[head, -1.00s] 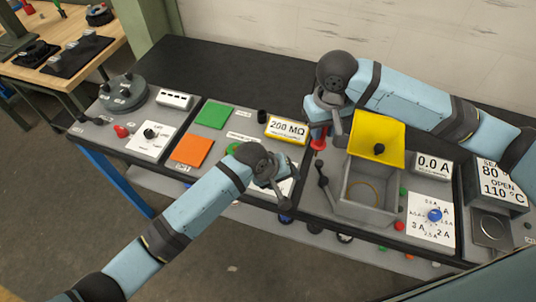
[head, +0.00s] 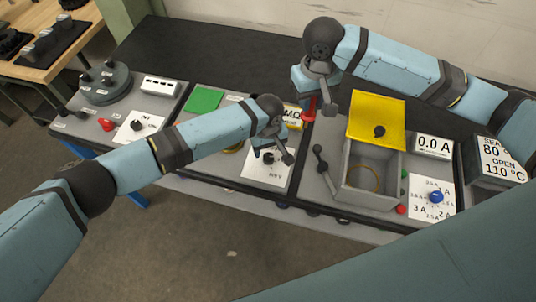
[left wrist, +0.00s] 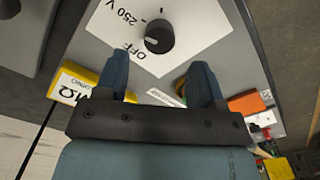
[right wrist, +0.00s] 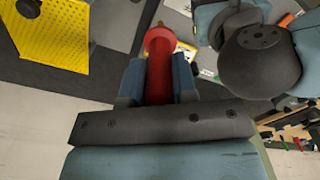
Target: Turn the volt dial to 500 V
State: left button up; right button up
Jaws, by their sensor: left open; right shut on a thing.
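The volt dial is a black knob (left wrist: 160,36) on a white plate in the left wrist view, with the labels OFF and 250 V beside it. Its pale mark faces the OFF side; no 500 V label shows. In the head view the plate (head: 257,172) is partly covered by my left gripper. My left gripper (left wrist: 163,78) is open and empty, its fingers short of the knob. My right gripper (right wrist: 158,85) is shut on a red handle (right wrist: 160,58), which also shows in the head view (head: 309,108).
Right of the volt dial stand a grey box (head: 370,190) with its yellow lid (head: 377,115) raised, and a blue dial (head: 436,196) marked in amperes. A black lever (head: 321,160) is beside the box. Green (head: 204,98) and orange (left wrist: 247,104) pads lie to the left.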

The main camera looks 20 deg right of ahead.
aim_at(268, 155)
pick_arm(q)
notch_tip(268, 155, down, 5)
jog(key=b, duration=0.4)
jog(key=shift+r, duration=0.15)
pick_arm(e)
notch_tip(268, 155, down, 5)
jog(key=shift+w, duration=0.1)
pick_arm(q)
jog(key=c, duration=0.9)
